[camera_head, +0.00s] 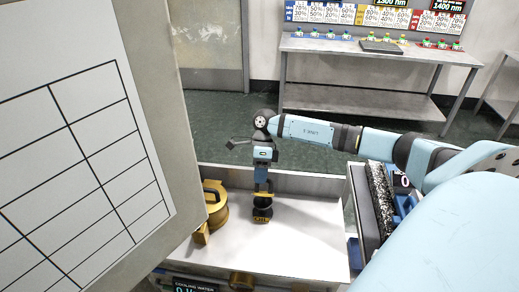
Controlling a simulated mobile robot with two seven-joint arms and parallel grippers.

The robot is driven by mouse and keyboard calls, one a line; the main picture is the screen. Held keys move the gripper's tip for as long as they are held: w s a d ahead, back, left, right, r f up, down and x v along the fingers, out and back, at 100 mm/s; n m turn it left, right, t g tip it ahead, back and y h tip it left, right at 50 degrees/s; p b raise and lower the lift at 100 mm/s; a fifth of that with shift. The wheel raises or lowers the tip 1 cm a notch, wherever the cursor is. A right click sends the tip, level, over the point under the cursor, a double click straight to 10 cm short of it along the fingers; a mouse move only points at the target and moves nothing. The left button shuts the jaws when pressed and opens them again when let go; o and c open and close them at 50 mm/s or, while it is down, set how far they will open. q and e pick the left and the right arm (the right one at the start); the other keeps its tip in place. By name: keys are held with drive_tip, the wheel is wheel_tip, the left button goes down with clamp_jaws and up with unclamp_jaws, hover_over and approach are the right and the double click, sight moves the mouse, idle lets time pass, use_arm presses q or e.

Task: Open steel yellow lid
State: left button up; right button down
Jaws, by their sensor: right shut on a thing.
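A round brass-yellow piece with a dark handle (217,208) sits at the left of a pale steel-topped cabinet (305,240), partly hidden by the large panel at left. It may be the yellow lid, but I cannot tell for sure. My right gripper (263,190) points down over the cabinet top, to the right of the round piece and apart from it. It is shut on a small black-and-yellow item (262,215) with lettering on its lower part. I cannot tell whether this item touches the surface. My left gripper is out of view.
A large panel with a blank grid (90,150) fills the left side. A tray with a dark strip (380,200) stands at right. A grey bench (375,52) stands behind. The cabinet top's right part is clear.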

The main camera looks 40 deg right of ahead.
drive_tip(key=shift+w+d+f+g+y+b, duration=0.4)
drive_tip(key=shift+w+d+g+y+b, duration=0.15)
drive_tip(key=shift+y+b, duration=0.3)
use_arm(q)
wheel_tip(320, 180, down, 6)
drive_tip(key=b, duration=0.7)
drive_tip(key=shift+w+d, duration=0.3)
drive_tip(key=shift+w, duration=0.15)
use_arm(e)
drive_tip(key=d+g+y, duration=0.1)
drive_tip(key=y, duration=0.1)
drive_tip(key=w+d+f+g+y, duration=0.1)
drive_tip(key=g, duration=0.1)
drive_tip(key=w+d+g+y, duration=0.1)
drive_tip(key=y, duration=0.1)
drive_tip(key=shift+w+f+g+y, duration=0.1)
drive_tip(key=shift+f+g+y, duration=0.25)
drive_tip(key=shift+f, duration=0.05)
use_arm(q)
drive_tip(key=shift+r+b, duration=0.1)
drive_tip(key=shift+b, duration=0.25)
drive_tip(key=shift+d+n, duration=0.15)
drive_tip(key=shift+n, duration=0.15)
